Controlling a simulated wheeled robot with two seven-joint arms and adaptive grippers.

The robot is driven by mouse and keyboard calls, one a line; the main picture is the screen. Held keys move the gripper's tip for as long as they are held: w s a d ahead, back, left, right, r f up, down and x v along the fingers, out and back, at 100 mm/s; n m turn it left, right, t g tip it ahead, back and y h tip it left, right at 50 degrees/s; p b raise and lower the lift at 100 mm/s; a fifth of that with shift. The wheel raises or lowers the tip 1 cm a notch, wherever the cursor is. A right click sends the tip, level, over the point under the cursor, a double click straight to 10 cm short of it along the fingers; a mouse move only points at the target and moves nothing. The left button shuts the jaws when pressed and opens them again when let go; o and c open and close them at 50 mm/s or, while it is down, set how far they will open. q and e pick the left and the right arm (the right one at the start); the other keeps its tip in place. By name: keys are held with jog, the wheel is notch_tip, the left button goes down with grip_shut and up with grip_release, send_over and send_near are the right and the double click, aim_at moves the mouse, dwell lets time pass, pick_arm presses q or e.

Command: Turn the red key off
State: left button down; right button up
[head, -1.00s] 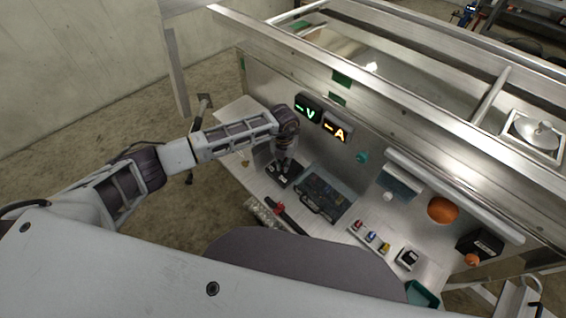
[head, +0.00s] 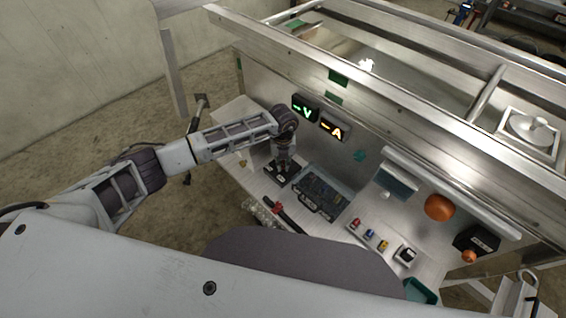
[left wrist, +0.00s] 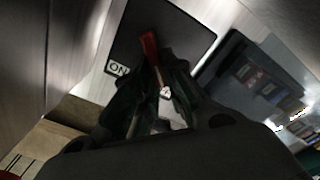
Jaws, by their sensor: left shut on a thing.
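The red key (left wrist: 150,48) stands up from a dark switch plate (left wrist: 185,35) in the left wrist view. A white label reading "ON" (left wrist: 117,68) is on the plate, left of the key. My left gripper (left wrist: 152,82) is shut on the key, with its dark fingers on both sides of it. In the head view my left gripper (head: 283,162) points down onto the dark switch box (head: 281,174) at the left of the bench, and the key is hidden there. My right gripper is in neither view.
A dark tray-like case (head: 318,192) lies right of the switch box. Lit "V" (head: 305,108) and "A" (head: 334,131) displays are on the panel behind. Several small coloured items (head: 369,235) and an orange ball-like object (head: 439,207) are farther right.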

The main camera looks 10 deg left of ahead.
aim_at(283, 165)
pick_arm(q)
jog(key=c, duration=1.5)
grip_release()
jog(key=shift+r, duration=6)
